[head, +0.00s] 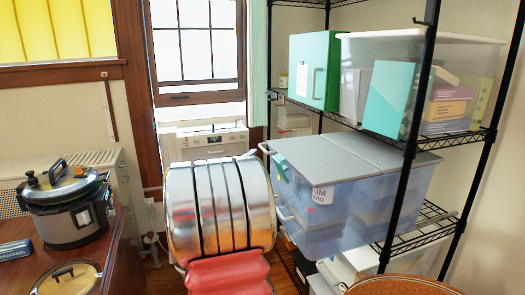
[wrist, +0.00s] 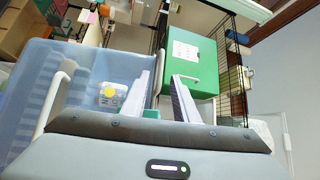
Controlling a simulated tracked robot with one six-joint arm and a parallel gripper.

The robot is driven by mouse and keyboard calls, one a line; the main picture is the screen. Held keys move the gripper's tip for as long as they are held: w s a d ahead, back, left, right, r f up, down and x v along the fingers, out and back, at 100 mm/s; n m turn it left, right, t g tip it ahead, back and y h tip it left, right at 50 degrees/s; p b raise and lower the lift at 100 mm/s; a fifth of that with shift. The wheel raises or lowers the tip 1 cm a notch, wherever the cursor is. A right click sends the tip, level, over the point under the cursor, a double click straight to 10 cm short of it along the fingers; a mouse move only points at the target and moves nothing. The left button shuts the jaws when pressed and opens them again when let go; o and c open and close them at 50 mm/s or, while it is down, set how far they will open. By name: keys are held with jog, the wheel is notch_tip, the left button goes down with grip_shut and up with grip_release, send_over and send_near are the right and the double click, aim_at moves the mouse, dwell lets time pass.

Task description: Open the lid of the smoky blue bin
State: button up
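The smoky blue bin (head: 350,205) stands on a wire shelf at the right in the head view, with its grey lid (head: 345,158) lying closed on top. A white label (head: 322,194) is on its front. In the wrist view the bin (wrist: 95,65) fills the left side, turned sideways, with a pale handle (wrist: 52,98) on it. My gripper (wrist: 164,75) is open and empty there, its two pale fingers apart near the lid's edge. I cannot tell whether they touch the lid. I cannot make out the fingers in the head view.
A green box (head: 315,70) and a clear bin (head: 420,85) sit on the shelf above the lid. A black shelf post (head: 408,150) stands in front of the bin's right part. A cooker (head: 65,205) is on a wooden surface at left.

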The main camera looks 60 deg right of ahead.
aim_at(263, 149)
jog(key=d, duration=0.6)
jog(key=d+r, duration=0.1)
jog(key=d, duration=0.2)
jog(key=shift+r, duration=0.1)
jog(key=shift+c, duration=0.3)
grip_shut()
jog(key=shift+a, duration=0.1)
